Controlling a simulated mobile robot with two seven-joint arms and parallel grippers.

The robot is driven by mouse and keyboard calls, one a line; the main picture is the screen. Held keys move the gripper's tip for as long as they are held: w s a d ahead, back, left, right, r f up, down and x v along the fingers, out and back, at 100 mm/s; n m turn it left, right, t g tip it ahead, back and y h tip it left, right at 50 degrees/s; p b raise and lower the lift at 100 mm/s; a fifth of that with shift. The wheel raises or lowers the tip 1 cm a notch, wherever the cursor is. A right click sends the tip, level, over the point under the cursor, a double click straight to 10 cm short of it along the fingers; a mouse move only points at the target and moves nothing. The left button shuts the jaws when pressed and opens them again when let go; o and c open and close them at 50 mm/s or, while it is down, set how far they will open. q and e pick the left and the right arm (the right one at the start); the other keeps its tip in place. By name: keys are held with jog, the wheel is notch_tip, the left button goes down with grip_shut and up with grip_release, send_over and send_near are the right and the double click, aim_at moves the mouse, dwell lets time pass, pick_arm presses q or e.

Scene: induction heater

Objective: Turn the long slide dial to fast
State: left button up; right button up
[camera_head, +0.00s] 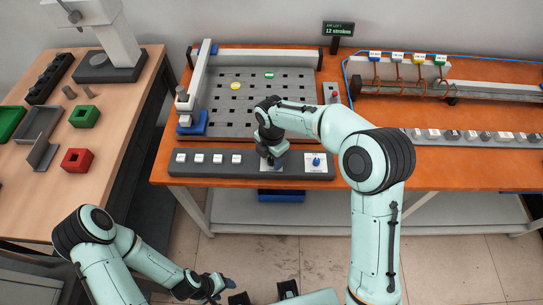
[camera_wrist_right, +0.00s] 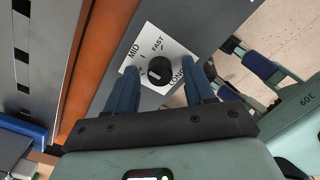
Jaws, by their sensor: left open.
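The dial is a black round knob (camera_wrist_right: 160,70) on a white plate marked MID, FAST and LONG in the right wrist view. A short pale mark shows on the knob's lower left; the setting it points at is unclear. My right gripper (camera_wrist_right: 160,78) is open, with one blue finger on each side of the knob; contact cannot be told. In the head view my right gripper (camera_head: 270,159) points down over the grey control panel (camera_head: 300,176) and hides the knob. My left gripper (camera_head: 220,285) is low, in front of the table, away from the panel, open and empty.
A second dial (camera_head: 316,161) with a blue knob is right of my right gripper on the panel. Several white buttons (camera_head: 217,158) are to the left. A perforated grey plate (camera_head: 225,105) lies behind. A green display (camera_head: 338,29) reads 12 strokes.

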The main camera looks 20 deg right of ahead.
grip_shut()
jog(key=shift+m, duration=0.4)
jog(key=m, duration=0.4)
jog(key=shift+m, duration=0.4)
jog(key=m, duration=0.6)
jog(key=shift+m, duration=0.3)
jog(key=shift+o, duration=0.6)
grip_release()
